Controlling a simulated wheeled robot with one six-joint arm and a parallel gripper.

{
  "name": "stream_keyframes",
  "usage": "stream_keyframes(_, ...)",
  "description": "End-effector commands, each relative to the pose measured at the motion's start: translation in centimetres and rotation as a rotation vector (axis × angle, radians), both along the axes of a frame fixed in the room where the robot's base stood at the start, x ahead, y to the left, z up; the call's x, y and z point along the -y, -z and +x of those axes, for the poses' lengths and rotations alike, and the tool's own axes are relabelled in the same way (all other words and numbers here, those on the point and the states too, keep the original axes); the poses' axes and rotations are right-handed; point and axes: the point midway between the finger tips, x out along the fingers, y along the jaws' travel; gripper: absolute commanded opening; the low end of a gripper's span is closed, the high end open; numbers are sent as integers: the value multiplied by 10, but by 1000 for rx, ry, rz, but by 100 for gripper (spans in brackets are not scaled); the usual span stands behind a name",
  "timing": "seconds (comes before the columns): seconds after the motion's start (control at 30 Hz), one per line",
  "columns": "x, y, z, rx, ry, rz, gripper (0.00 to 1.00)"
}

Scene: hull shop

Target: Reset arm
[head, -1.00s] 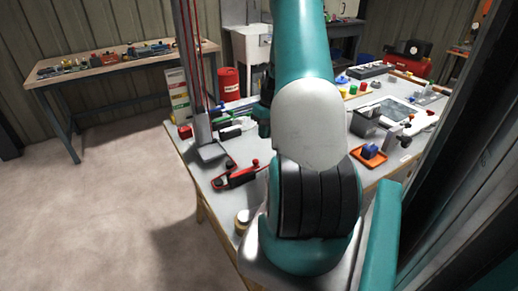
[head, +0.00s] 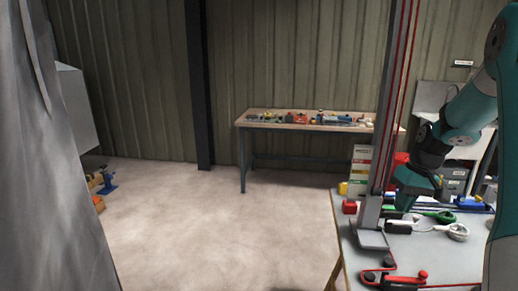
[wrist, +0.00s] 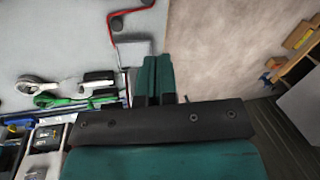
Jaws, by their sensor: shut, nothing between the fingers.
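My teal gripper (wrist: 157,78) shows in the wrist view with its two fingers shut together and nothing between them. My arm comes in from the right edge of the head view, partly cut off.
A red tool (head: 392,278), a red block (head: 349,207) and green and white tools (head: 440,220) lie on the workbench. A wooden-topped bench (head: 270,117) with small parts stands by the back wall. A grey curtain (head: 40,180) hangs at left. The floor between is clear.

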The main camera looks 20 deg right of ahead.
Motion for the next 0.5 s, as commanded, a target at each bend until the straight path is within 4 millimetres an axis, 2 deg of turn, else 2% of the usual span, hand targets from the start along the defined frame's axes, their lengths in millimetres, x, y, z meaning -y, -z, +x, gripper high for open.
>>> stream_keyframes(0.03, -40, -16, 11, 17, -74, -5, 0)
stream_keyframes(0.07, -63, -23, 15, 26, -111, -5, 0)
stream_keyframes(0.1, -94, -33, 18, 38, -164, -5, 0)
stream_keyframes(0.17, -141, -46, 18, 58, -243, -3, 0)
stream_keyframes(0.23, -195, -60, 8, 80, -338, 5, 0)
stream_keyframes(0.33, -268, -77, -20, 112, -478, 20, 0)
stream_keyframes(0.4, -312, -84, -49, 133, -577, 36, 0)
stream_keyframes(0.5, -358, -91, -95, 156, -702, 63, 0)
